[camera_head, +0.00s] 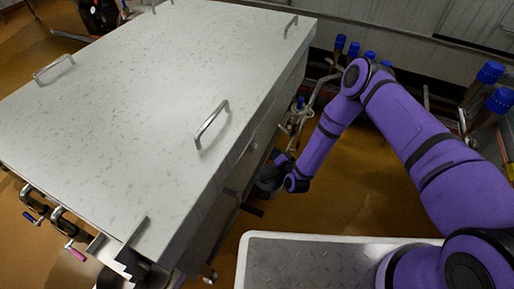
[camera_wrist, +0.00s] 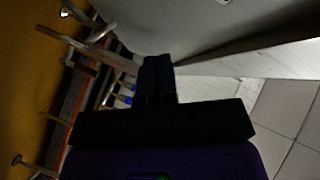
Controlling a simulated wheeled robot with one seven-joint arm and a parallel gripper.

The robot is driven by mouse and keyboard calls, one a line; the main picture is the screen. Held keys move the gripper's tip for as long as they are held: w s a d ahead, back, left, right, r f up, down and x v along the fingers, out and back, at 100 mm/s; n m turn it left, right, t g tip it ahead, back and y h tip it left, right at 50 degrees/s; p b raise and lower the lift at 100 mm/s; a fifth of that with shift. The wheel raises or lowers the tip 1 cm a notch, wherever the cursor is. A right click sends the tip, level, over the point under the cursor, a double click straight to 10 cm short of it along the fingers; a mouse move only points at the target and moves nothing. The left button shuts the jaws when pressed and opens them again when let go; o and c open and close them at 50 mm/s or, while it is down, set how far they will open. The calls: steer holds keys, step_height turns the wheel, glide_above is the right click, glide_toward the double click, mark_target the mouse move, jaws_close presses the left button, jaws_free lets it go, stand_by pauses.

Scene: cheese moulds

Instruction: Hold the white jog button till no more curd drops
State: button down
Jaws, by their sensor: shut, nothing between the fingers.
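My gripper (camera_wrist: 157,72) is shut and empty in the wrist view, its dark fingers pointing up the picture towards a grey surface. In the head view my gripper (camera_head: 264,186) is small and dark, low beside the right side of the large lidded vat (camera_head: 120,90). I cannot tell whether it touches the vat's side. I cannot make out a white jog button in either view; the vat's side is steep and dark there. No curd or mould can be made out.
Metal handles (camera_head: 211,124) stand on the vat's pale lid. Clamps (camera_head: 62,222) sit at its near left edge. Pipes and blue-capped fittings (camera_head: 490,72) stand behind my arm. A grey-topped platform (camera_head: 320,262) lies in front. Brown floor shows between.

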mark_target(255, 147)
steer(key=shift+w+a, duration=0.25)
steer(key=shift+a, duration=0.5)
steer(key=shift+w+a, duration=0.3)
steer(key=shift+a, duration=0.4)
steer(key=shift+w+a, duration=0.25)
steer(key=shift+a, duration=0.5)
steer(key=shift+a, duration=0.15)
stand_by(0.3)
steer(key=shift+w+a, duration=0.1)
steer(key=shift+a, duration=0.15)
steer(key=shift+w+a, duration=0.2)
steer(key=shift+a, duration=0.3)
stand_by(4.6)
